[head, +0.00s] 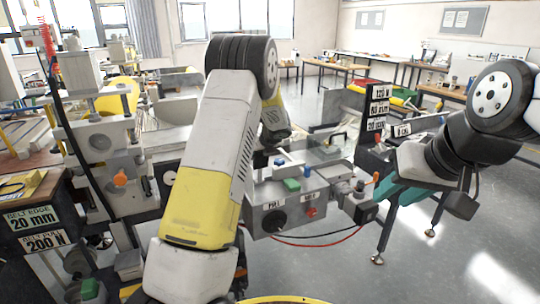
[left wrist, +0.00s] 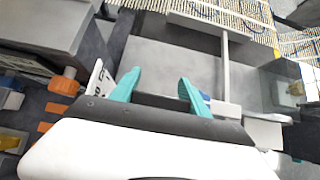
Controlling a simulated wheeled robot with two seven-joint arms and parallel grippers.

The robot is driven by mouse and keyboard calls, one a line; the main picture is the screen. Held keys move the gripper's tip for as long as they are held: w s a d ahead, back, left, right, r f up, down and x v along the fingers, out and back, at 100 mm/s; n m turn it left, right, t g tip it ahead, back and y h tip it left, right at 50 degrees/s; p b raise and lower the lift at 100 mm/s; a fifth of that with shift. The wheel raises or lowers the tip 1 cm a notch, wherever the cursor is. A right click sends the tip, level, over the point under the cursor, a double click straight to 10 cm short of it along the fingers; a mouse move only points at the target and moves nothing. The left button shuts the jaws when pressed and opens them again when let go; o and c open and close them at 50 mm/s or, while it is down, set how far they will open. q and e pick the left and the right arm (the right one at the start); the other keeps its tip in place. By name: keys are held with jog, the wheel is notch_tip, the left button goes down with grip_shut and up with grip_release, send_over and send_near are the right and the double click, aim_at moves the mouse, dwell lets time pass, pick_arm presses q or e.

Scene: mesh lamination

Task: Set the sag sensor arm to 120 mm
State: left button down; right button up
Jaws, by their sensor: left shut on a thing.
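I cannot pick out the sag sensor arm with certainty. My left gripper (left wrist: 158,90) shows two teal fingers in the left wrist view. They are closed on a dark grey bar (left wrist: 160,101), partly hidden by the hand, and I cannot tell whether it is the sensor arm. A white lettered plate (left wrist: 98,78) is beside the left finger. In the head view my left arm hides its own gripper.
A grey control box (head: 285,203) with knobs and buttons stands in the middle. A roller machine (head: 105,135) is at the left, with signs reading belt edge 20 mm (head: 30,219) and belt pull 200 N (head: 38,241). The floor at the right is open.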

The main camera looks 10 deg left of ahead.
pick_arm(q)
jog(key=shift+w+a+f, duration=0.2)
jog(key=shift+w+f, duration=0.05)
jog(key=shift+s+f, duration=0.1)
jog(key=shift+f, duration=0.15)
dwell(1.2)
jog(key=c, duration=0.5)
grip_release()
jog(key=shift+r, duration=0.2)
jog(key=v, duration=0.7)
jog(key=shift+s+d+r, duration=0.1)
jog(key=shift+d+r, duration=0.05)
jog(key=shift+r, duration=0.05)
jog(key=shift+c, duration=0.4)
